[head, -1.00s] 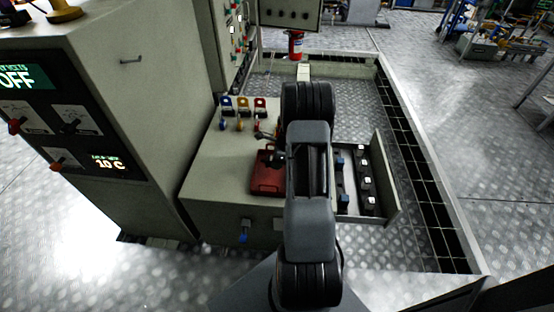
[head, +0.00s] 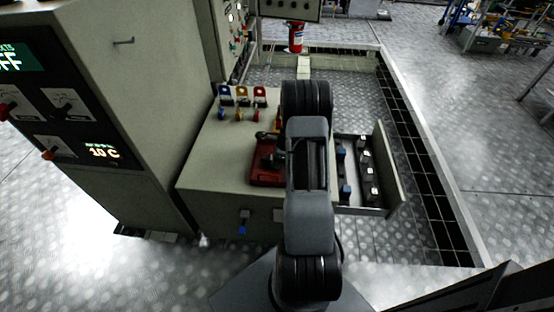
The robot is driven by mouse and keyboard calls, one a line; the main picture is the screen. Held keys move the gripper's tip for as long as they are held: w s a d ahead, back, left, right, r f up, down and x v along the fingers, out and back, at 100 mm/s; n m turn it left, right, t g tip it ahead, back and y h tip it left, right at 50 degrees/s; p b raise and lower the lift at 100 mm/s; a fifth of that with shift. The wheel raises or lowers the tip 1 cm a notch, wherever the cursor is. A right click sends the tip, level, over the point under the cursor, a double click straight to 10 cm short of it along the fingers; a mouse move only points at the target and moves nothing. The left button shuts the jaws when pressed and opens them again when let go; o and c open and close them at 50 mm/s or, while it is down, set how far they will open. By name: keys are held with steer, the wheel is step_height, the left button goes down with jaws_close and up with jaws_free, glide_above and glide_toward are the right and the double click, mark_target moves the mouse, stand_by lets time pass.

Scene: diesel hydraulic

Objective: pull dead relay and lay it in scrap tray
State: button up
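A drawer (head: 377,207) stands open at the right side of the low grey cabinet. It holds two rows of dark relays with white or blue tops (head: 366,160); I cannot tell which one is dead. A red tray (head: 266,178) lies on the cabinet top, partly hidden by my arm; it may be the scrap tray. My arm reaches forward over the cabinet between tray and drawer. A dark part that looks like my gripper (head: 272,146) is above the tray's far end. Its fingers are too small and covered to tell their state, or whether they hold anything.
A tall control cabinet (head: 120,110) stands close on the left. Blue, yellow and red tagged switches (head: 241,97) stand at the cabinet top's back. A red canister (head: 296,37) is behind. A low rail (head: 440,190) bounds the right. Patterned metal floor is open at front left.

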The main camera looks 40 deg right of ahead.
steer(key=o, duration=0.5)
steer(key=p+v, duration=0.3)
steer(key=v, duration=1)
steer(key=shift+s+d+r, duration=0.1)
steer(key=shift+d+r, duration=0.05)
steer(key=shift+r, duration=0.25)
